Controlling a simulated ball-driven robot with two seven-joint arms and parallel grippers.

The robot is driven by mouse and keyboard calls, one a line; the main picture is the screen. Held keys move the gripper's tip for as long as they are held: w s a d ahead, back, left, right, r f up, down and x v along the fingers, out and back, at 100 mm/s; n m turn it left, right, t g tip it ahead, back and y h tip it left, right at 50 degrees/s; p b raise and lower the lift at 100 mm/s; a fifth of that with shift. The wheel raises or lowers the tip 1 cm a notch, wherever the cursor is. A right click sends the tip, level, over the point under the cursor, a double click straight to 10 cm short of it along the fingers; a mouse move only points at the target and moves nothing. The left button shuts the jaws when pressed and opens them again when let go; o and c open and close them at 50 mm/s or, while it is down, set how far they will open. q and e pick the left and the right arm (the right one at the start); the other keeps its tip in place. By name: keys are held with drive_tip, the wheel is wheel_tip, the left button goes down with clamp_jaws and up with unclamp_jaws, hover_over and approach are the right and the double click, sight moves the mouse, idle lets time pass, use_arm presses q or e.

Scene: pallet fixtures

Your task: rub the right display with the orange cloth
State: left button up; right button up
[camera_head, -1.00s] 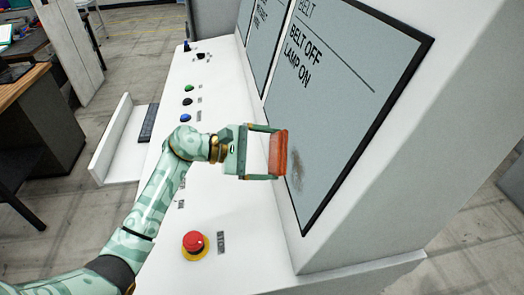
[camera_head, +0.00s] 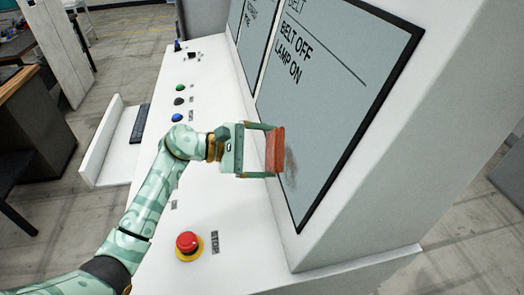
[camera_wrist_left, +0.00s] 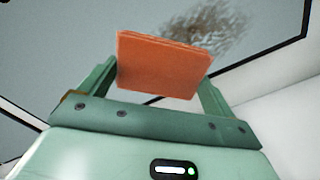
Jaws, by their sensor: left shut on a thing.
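The orange cloth (camera_head: 275,150) is a flat folded pad, held between the fingers of my left gripper (camera_head: 262,151). The wrist view also shows the cloth (camera_wrist_left: 162,65) between both fingers of the left gripper (camera_wrist_left: 160,82). The right display (camera_head: 345,75) is a grey, black-framed screen reading "BELT OFF LAMP ON". A dark smudge (camera_head: 291,166) is on its lower left part, just right of the cloth and partly hidden by it. In the wrist view the smudge (camera_wrist_left: 212,28) lies beyond the cloth. I cannot tell whether the cloth touches the screen. My right gripper is not in view.
A red stop button (camera_head: 187,243) on a yellow ring sits on the white console below my arm. Green, black and blue buttons (camera_head: 178,117) lie further up the panel. Another display (camera_head: 257,35) stands left of the right one. A keyboard (camera_head: 139,124) rests on a side shelf.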

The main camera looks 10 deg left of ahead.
use_arm(q)
drive_tip(key=shift+w+d+f+b, duration=0.2)
drive_tip(key=shift+d+b, duration=0.15)
drive_tip(key=shift+d, duration=0.15)
